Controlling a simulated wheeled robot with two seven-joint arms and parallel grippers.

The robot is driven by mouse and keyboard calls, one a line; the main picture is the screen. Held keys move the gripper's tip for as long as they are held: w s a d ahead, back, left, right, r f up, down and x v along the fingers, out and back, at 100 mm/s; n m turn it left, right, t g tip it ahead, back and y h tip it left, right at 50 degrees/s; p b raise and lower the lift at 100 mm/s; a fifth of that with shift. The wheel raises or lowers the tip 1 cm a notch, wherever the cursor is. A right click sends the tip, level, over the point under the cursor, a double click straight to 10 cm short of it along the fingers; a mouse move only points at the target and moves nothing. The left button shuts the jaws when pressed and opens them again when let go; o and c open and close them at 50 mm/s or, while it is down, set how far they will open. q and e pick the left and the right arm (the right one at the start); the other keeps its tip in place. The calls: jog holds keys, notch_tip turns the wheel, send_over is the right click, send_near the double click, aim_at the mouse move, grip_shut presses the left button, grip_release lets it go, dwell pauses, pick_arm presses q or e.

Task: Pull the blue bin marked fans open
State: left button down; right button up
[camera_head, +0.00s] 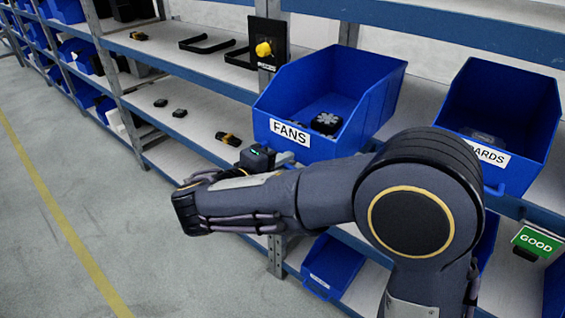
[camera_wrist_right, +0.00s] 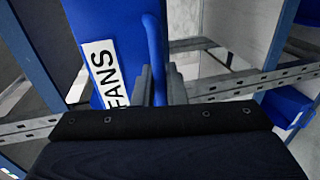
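The blue bin marked FANS (camera_head: 278,110) sits on the upper shelf, its front at the shelf's front edge. Its top is open and a dark fan (camera_head: 326,122) lies inside. My right gripper (camera_head: 284,158) is at the low front of this bin, below the label. In the right wrist view the white FANS label (camera_wrist_right: 103,72) shows on the left. There my right gripper's fingers (camera_wrist_right: 160,88) stand on either side of the bin's blue front handle (camera_wrist_right: 157,50), which fills the gap between them. My left gripper is out of view.
A second blue bin, its label partly hidden (camera_head: 490,155), stands to the right. A yellow knob on a black plate (camera_head: 264,50) is mounted on the post to the left. The floor at left is clear.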

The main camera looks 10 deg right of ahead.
jog(key=o, duration=0.3)
jog(key=v, duration=0.7)
jog(key=shift+s+a, duration=0.25)
jog(key=shift+a, duration=0.05)
